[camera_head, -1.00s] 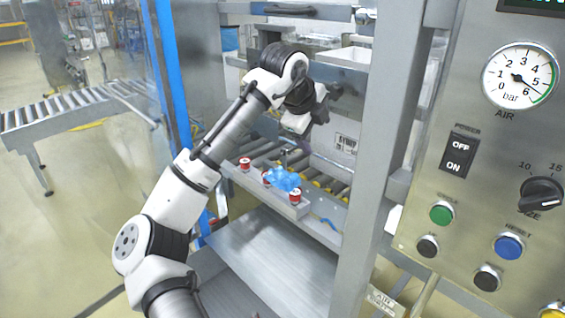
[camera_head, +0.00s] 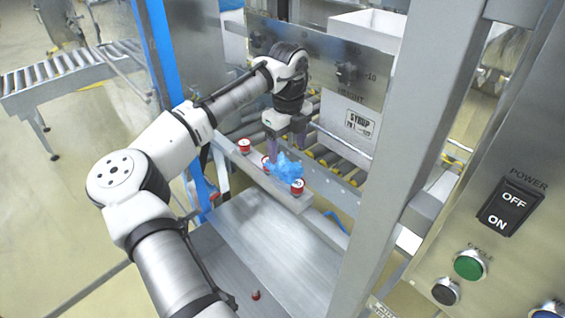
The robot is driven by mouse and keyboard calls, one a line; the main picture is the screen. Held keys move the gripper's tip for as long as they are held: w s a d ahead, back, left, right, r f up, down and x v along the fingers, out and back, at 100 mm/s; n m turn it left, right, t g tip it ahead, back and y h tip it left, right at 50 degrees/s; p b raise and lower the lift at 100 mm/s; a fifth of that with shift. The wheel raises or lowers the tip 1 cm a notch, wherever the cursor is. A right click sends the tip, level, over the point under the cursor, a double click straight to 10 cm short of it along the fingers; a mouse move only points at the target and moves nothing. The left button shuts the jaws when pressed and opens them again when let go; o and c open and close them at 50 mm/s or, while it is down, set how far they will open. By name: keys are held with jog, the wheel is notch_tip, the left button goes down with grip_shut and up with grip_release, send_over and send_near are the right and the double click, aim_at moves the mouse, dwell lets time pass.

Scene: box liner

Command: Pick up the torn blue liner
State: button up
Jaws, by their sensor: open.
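The torn blue liner (camera_head: 288,168) is a crumpled bright blue piece. It lies on the grey ledge beside the rollers, between the small red and white spools. My gripper (camera_head: 271,158) points down at the liner's left end, very close to it. The jaws are open. One finger shows as a purplish-grey strip; the rest of the jaws is too small or hidden to make out. I cannot tell whether a finger touches the liner.
Red and white spools (camera_head: 244,146) stand along the ledge (camera_head: 236,160), one right beside the liner (camera_head: 298,186). A steel post (camera_head: 375,170) rises to the right. A power panel (camera_head: 510,207) is at far right. A bare metal sheet (camera_head: 272,245) slopes below.

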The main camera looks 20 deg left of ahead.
aim_at(287, 163)
jog(key=shift+s+f+p, duration=0.2)
jog(key=shift+f+p, duration=0.7)
jog(key=shift+f, duration=2.1)
jog(key=c, duration=1)
